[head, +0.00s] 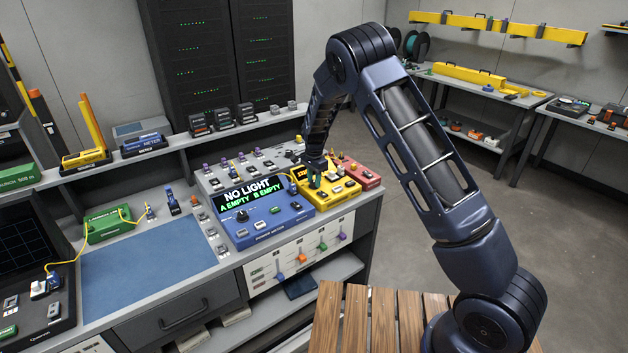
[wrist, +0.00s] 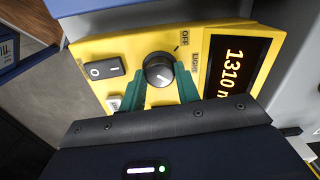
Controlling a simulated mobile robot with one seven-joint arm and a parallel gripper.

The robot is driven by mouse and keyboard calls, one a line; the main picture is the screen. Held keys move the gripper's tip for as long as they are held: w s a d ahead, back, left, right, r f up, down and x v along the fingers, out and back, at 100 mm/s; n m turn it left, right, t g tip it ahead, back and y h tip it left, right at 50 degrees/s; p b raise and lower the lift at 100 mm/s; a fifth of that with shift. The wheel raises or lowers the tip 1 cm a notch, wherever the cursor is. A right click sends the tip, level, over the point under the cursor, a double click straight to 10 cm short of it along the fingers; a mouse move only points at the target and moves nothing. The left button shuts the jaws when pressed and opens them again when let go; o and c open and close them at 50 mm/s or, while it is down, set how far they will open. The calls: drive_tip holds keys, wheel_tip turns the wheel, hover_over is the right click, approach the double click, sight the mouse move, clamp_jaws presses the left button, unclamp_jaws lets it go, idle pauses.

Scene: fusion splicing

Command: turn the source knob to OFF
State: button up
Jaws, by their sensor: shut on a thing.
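The yellow source box (head: 338,196) stands on the bench beside the blue power meter. In the wrist view, its face (wrist: 92,52) bears a round black source knob (wrist: 157,66), a rocker switch (wrist: 102,69) and a lit display (wrist: 237,67) reading "1310", partly cut off. The word OFF (wrist: 185,38) is printed near the knob, with another label, which looks like LIGHT, beside it. My gripper (wrist: 160,84) is shut on the knob, one green fingertip on each side. A pale pointer mark shows on the knob, not clearly at OFF. In the head view my gripper (head: 315,166) hides the knob.
The blue meter (head: 262,222) shows "NO LIGHT, A EMPTY, B EMPTY" just left of the yellow box. A red box (head: 364,178) stands close on its right. A blue mat (head: 150,265) lies clear on the bench. Meters and modules line the shelf behind.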

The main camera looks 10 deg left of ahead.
sight(314, 182)
drive_tip(key=n, duration=0.8)
drive_tip(key=shift+n, duration=0.4)
drive_tip(key=n, duration=0.4)
drive_tip(key=shift+n, duration=1.9)
drive_tip(key=o, duration=1)
wheel_tip(314, 182, up, 11)
drive_tip(key=shift+f, duration=0.15)
